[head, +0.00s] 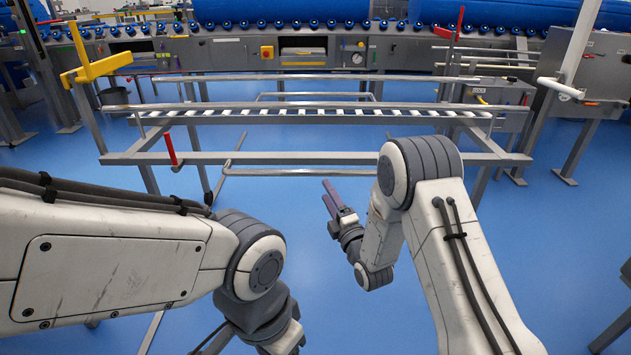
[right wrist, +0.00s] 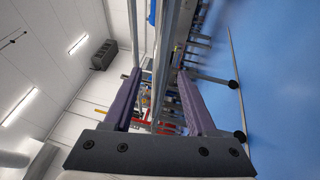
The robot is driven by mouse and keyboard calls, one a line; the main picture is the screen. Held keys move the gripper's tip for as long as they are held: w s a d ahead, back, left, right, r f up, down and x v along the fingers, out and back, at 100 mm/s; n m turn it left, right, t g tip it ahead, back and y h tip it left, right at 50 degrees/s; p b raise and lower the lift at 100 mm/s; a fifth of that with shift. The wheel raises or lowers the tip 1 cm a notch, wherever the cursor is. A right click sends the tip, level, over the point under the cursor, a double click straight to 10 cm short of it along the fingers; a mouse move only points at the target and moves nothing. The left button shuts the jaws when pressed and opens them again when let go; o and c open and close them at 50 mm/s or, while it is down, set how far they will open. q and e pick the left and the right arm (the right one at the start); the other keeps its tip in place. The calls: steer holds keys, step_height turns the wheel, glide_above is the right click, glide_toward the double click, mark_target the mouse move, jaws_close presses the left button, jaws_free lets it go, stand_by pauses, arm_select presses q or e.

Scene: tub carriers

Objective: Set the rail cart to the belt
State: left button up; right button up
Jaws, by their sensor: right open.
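The rail cart appears to be the grey metal frame (head: 300,158) with a row of white rollers, across the middle of the head view. Behind it runs the belt (head: 225,50), a long grey conveyor with blue rollers along its top. The gap between cart and belt is hard to judge. My right gripper (head: 332,194) is in front of the frame's near beam, lower in the picture. Its purple fingers also show in the right wrist view (right wrist: 157,103), apart with nothing held between them.
A yellow bracket (head: 97,66) on a post stands at the left, and a red lever (head: 170,148) rises near the frame's left end. A white-handled post (head: 570,80) stands at the right. Blue floor (head: 560,220) is clear at the right.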

mark_target(315, 174)
steer(key=b+x, duration=0.2)
steer(key=x, duration=0.7)
steer(key=shift+s, duration=0.1)
jaws_close()
steer(key=shift+f, duration=0.1)
stand_by(1.0)
